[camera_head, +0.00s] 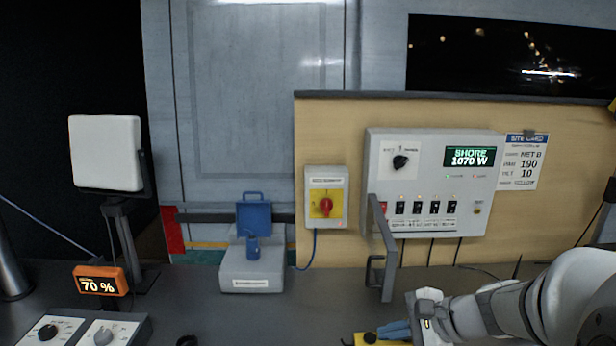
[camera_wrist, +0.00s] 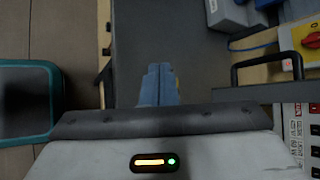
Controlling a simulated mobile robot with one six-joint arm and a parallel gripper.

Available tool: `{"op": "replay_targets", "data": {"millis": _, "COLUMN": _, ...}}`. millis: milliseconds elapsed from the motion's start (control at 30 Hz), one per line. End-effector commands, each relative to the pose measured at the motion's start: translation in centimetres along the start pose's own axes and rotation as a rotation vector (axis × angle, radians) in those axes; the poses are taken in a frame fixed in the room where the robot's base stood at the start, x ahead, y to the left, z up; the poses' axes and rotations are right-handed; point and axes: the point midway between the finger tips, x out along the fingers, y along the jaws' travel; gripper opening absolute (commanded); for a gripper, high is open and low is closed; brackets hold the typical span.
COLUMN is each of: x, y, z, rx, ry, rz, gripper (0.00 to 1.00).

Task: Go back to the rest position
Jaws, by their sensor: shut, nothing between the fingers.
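My gripper (camera_head: 392,331) is low at the right of centre in the head view, in front of the power panel. Its blue fingers are together and empty. They also show side by side in the wrist view (camera_wrist: 158,84), over the dark counter. My white arm reaches in from the right edge of the head view. A yellow object (camera_head: 375,338) lies under the fingers in the head view, partly hidden by them.
The grey power panel (camera_head: 450,160) reads SHORE 1070 W, with a grey handle (camera_head: 380,245) standing out before it. A red-yellow switch (camera_head: 326,200), a grey box with blue lid (camera_head: 252,275) and an orange 70 % display (camera_head: 101,281) stand left. A teal-rimmed bin (camera_wrist: 52,75) is beside the counter.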

Motion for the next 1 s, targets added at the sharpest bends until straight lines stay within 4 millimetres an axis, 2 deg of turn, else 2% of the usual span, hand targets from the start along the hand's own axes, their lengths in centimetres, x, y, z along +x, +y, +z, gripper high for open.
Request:
{"op": "replay_targets", "data": {"millis": 33, "x": 0.3, "y": 1.5, "z": 1.6, "rx": -0.133, "ry": 0.016, "rz": 0.088, "gripper": 0.00}}
{"op": "replay_targets", "data": {"millis": 100, "x": 0.3, "y": 3.8, "z": 2.8, "rx": -0.324, "ry": 0.046, "rz": 0.212, "gripper": 0.00}}
{"op": "replay_targets", "data": {"millis": 233, "x": -0.7, "y": 7.2, "z": 3.9, "rx": -0.682, "ry": 0.106, "rz": 0.423, "gripper": 0.00}}
{"op": "replay_targets", "data": {"millis": 333, "x": -1.9, "y": 8.7, "z": 4.0, "rx": -0.938, "ry": 0.154, "rz": 0.560, "gripper": 0.00}}
{"op": "replay_targets", "data": {"millis": 500, "x": -3.6, "y": 9.5, "z": 3.6, "rx": -1.248, "ry": 0.222, "rz": 0.715, "gripper": 0.00}}
{"op": "replay_targets", "data": {"millis": 700, "x": -4.2, "y": 9.5, "z": 3.7, "rx": -1.378, "ry": 0.252, "rz": 0.779, "gripper": 0.00}}
{"op": "replay_targets", "data": {"millis": 1000, "x": -4.2, "y": 9.5, "z": 3.6, "rx": -1.376, "ry": 0.253, "rz": 0.780, "gripper": 0.00}}
